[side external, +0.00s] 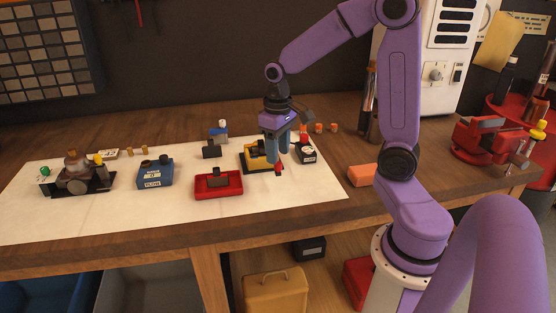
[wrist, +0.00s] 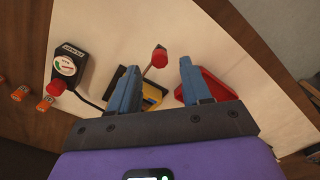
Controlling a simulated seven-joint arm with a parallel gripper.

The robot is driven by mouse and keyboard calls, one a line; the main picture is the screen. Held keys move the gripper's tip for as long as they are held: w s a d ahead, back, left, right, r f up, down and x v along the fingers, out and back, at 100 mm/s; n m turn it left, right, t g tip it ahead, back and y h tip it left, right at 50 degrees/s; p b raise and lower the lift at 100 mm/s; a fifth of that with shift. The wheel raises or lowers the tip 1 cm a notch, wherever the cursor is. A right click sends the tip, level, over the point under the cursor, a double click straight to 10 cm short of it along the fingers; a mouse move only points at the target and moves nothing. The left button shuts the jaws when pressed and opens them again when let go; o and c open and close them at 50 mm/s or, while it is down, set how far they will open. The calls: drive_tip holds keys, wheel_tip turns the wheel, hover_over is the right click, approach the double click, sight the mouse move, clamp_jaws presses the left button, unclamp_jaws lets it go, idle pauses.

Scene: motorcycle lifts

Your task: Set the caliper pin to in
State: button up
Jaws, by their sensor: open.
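A yellow block with black parts (side external: 257,157), which looks like the caliper, sits on a dark base on the white sheet. A red knob (side external: 278,168) shows at its front right; I take it for the pin's end. In the wrist view, the red knob (wrist: 159,57) stands on a thin stem beside the yellow body (wrist: 151,94). My gripper (side external: 277,157) is low over the block's right side. Its blue fingers are open, with the knob in line with the gap between them. I cannot tell whether either finger touches it. The fingers partly hide the block.
A black gauge box (side external: 305,153) with a red knob stands close on the right, and a red tray (side external: 218,185) lies front left. A blue box (side external: 155,173) and an orange block (side external: 363,175) are farther off. Bare sheet lies in front of the block.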

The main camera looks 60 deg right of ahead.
drive_tip(key=shift+f, duration=1.75)
clamp_jaws()
drive_tip(key=shift+w+d+r, duration=0.1)
drive_tip(key=shift+w+d, duration=2.85)
drive_tip(key=shift+w, duration=0.05)
drive_tip(key=shift+c, duration=0.6)
unclamp_jaws()
drive_tip(key=shift+o, duration=0.6)
